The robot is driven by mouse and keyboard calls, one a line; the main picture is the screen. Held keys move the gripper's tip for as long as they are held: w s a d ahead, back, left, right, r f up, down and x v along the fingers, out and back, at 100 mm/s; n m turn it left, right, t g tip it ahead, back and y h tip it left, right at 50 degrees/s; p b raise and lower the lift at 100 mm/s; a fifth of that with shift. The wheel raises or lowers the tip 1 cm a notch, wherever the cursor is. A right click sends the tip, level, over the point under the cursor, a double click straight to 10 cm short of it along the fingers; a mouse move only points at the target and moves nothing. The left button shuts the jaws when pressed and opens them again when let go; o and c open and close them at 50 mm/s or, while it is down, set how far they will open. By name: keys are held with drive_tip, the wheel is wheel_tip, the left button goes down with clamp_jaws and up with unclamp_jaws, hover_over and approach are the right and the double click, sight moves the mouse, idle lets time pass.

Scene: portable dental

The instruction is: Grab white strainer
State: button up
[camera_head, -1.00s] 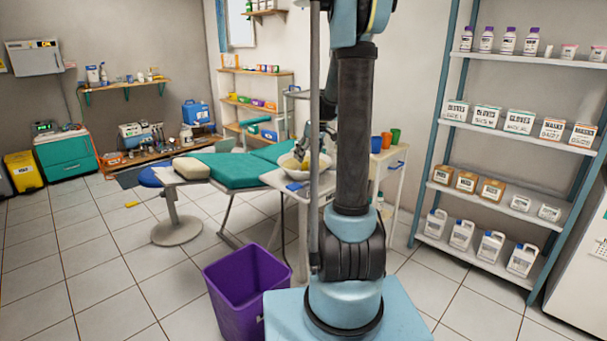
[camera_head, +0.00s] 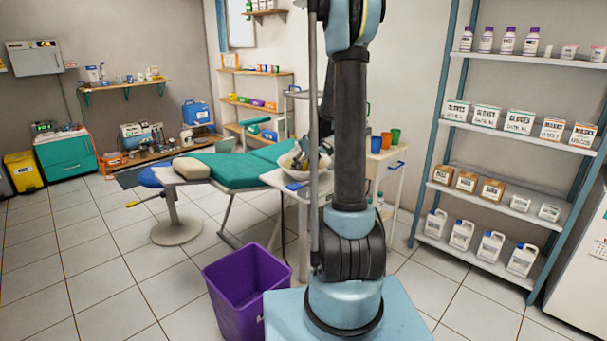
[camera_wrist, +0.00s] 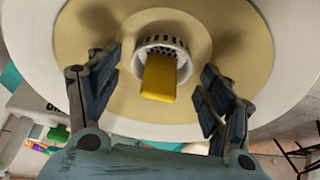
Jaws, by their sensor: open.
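In the wrist view, the white strainer (camera_wrist: 162,41) is a small slotted cup in the middle of a pale yellow-bottomed white basin (camera_wrist: 28,45). A yellow block-like piece (camera_wrist: 159,78) lies in or across it, hiding part of it. My gripper (camera_wrist: 160,64) is open, with one finger left and one right of the strainer, apart from it. The gap to it in depth is hard to judge. In the head view, the basin (camera_head: 286,161) is partly behind my arm, my gripper (camera_head: 304,158) is at it, and the strainer cannot be made out.
A teal dental chair (camera_head: 228,170) stands left of the basin. A white cart (camera_head: 396,170) with orange and green cups is to the right. A supply shelf (camera_head: 500,128) stands at the right.

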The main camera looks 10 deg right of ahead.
drive_tip(key=c, duration=0.8)
